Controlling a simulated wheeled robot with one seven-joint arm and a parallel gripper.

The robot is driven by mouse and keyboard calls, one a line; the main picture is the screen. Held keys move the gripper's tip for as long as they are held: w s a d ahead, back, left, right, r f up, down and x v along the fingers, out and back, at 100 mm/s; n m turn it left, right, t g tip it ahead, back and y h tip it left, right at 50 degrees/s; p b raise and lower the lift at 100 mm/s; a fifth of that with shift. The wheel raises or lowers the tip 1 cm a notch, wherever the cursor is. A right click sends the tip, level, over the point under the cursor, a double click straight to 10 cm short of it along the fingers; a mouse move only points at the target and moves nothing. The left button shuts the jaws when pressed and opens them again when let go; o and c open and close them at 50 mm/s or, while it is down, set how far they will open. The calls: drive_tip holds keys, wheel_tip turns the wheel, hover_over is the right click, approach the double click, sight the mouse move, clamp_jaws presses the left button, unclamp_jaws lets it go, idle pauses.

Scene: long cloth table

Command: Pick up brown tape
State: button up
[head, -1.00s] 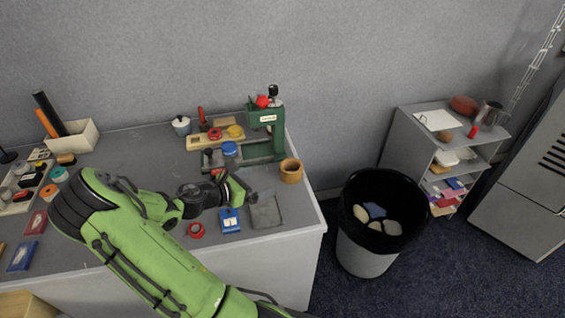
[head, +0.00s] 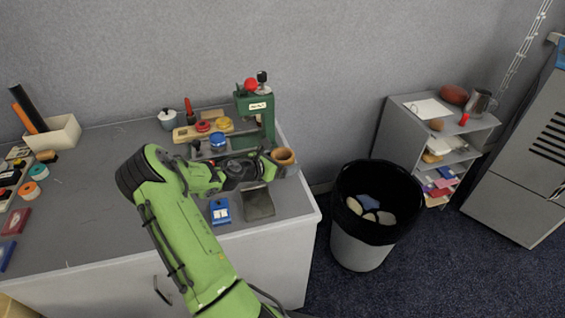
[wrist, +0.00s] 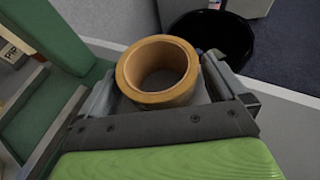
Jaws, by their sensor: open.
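The brown tape (head: 286,160) is a tan ring on the table near its right end, beside the green press. In the wrist view the brown tape (wrist: 158,98) sits between the two fingers with its open hole facing up. My gripper (head: 272,163) is at the tape in the head view. In the wrist view my gripper (wrist: 160,80) is open, with one finger on each side of the tape. I cannot tell whether either finger touches it. The lower part of the tape is hidden by the gripper.
The green press (head: 258,110) stands close on the left of the tape. A blue box (head: 220,211) and a grey square tray (head: 258,203) lie in front. A black-lined bin (head: 372,245) stands on the floor past the table's right edge.

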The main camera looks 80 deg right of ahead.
sight(281, 150)
drive_tip(key=shift+c, duration=0.5)
drive_tip(key=c, duration=1)
drive_tip(key=shift+r, duration=0.1)
drive_tip(key=shift+r, duration=0.25)
wheel_tip(281, 150, up, 4)
drive_tip(key=shift+f+p, duration=0.2)
drive_tip(key=shift+p, duration=0.9)
drive_tip(key=w+a+p, duration=0.1)
drive_tip(key=w+a, duration=0.2)
drive_tip(key=a, duration=0.2)
drive_tip(key=w+a+p, duration=0.1)
drive_tip(key=w+a, duration=0.2)
drive_tip(key=a, duration=0.2)
drive_tip(key=w+a, duration=0.2)
drive_tip(key=a, duration=0.3)
drive_tip(key=shift+w+a+f+p, duration=0.35)
drive_tip(key=shift+w+a+p, duration=0.05)
